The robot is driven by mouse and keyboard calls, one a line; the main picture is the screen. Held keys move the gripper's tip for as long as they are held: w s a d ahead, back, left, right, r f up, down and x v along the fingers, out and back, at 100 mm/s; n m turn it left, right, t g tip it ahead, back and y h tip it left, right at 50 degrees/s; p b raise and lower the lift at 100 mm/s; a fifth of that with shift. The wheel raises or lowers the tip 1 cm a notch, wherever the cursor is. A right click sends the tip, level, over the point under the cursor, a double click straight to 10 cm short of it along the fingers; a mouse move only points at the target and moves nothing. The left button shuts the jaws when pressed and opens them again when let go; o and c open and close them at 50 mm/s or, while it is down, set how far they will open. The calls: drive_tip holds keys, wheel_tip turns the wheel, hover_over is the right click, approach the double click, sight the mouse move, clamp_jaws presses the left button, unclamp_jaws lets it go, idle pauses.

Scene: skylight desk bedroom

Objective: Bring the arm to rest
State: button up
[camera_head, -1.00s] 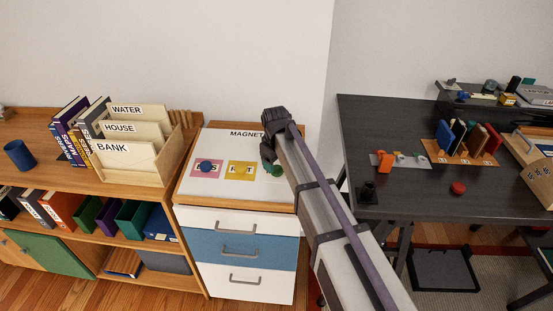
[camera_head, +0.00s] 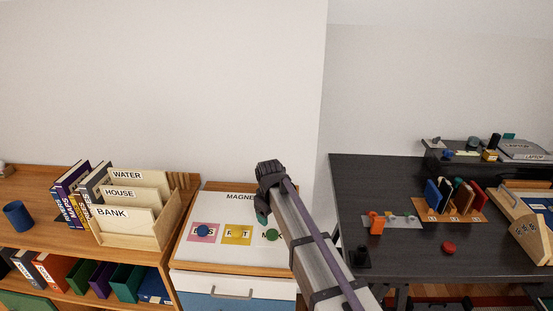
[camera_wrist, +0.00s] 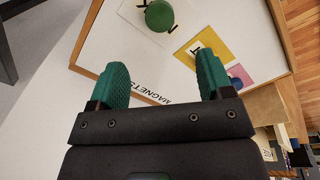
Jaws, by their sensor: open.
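My arm reaches from the lower right of the head view up over the drawer cabinet. My gripper (camera_head: 264,218) hangs above the right side of the magnet board (camera_head: 215,258) on the cabinet top. In the wrist view my gripper (camera_wrist: 160,85) shows two green fingertips spread apart with nothing between them. Beyond them a green round magnet (camera_wrist: 159,15) lies on a white card, and a yellow card (camera_wrist: 208,45) lies beside it. In the head view the green magnet (camera_head: 270,235) is beside my arm, and a blue magnet (camera_head: 203,230) sits on the pink card.
A wooden file box (camera_head: 160,228) with WATER, HOUSE and BANK dividers stands on the shelf to the left, near a blue cup (camera_head: 17,215). A dark desk (camera_head: 385,180) with a red object (camera_head: 448,248) and small books is on the right. The wall behind is bare.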

drive_tip(key=s+d+f+m+g+b, duration=0.1)
drive_tip(key=s+d+m, duration=0.9)
drive_tip(key=s+d, duration=1)
drive_tip(key=s+f+b, duration=0.1)
drive_tip(key=s, duration=0.3)
drive_tip(key=shift+d+g, duration=0.3)
drive_tip(key=shift+d, duration=0.1)
